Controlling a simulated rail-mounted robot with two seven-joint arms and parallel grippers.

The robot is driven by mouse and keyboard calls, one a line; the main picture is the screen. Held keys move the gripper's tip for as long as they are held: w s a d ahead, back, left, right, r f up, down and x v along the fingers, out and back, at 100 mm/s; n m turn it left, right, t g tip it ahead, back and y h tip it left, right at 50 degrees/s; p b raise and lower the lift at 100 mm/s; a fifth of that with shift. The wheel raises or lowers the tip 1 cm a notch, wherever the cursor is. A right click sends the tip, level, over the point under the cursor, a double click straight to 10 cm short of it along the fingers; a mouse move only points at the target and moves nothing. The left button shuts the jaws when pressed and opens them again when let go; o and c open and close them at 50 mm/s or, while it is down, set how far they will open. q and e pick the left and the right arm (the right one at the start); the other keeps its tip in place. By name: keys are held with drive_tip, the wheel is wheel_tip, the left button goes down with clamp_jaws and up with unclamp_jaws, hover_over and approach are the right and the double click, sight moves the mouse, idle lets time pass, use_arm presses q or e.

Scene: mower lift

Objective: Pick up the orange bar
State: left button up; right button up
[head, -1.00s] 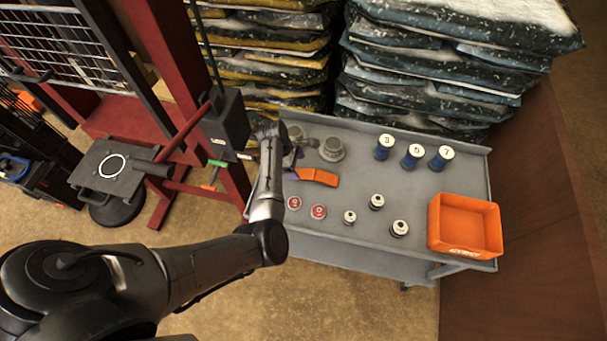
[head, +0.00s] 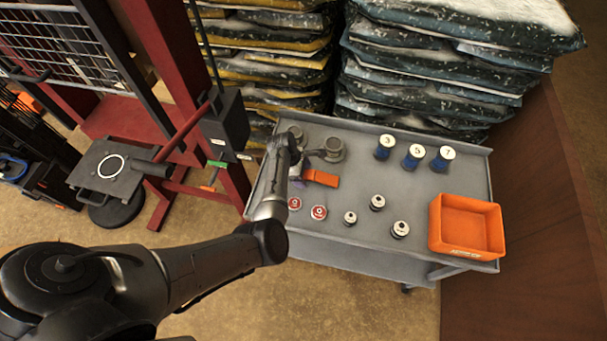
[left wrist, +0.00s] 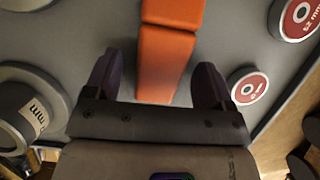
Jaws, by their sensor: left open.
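The orange bar (head: 322,178) lies on the grey cart top, near its left end. My left gripper (head: 298,168) is over the bar's left part in the head view and hides some of it. In the left wrist view the open purple fingers of my left gripper (left wrist: 157,72) stand on either side of the orange bar (left wrist: 167,58), with a gap on each side. I cannot tell how far the fingertips are above the cart top. My right gripper does not show.
Two red-topped discs (head: 318,212) and several small silver-and-black pieces (head: 377,202) stand in front of the bar. A grey round weight (head: 332,150) is behind it. Blue cylinders (head: 414,156) and an orange bin (head: 466,226) are to the right on the cart (head: 355,262).

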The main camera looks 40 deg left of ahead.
use_arm(q)
drive_tip(key=shift+f, duration=0.1)
drive_tip(key=shift+c, duration=0.6)
drive_tip(key=c, duration=1.3)
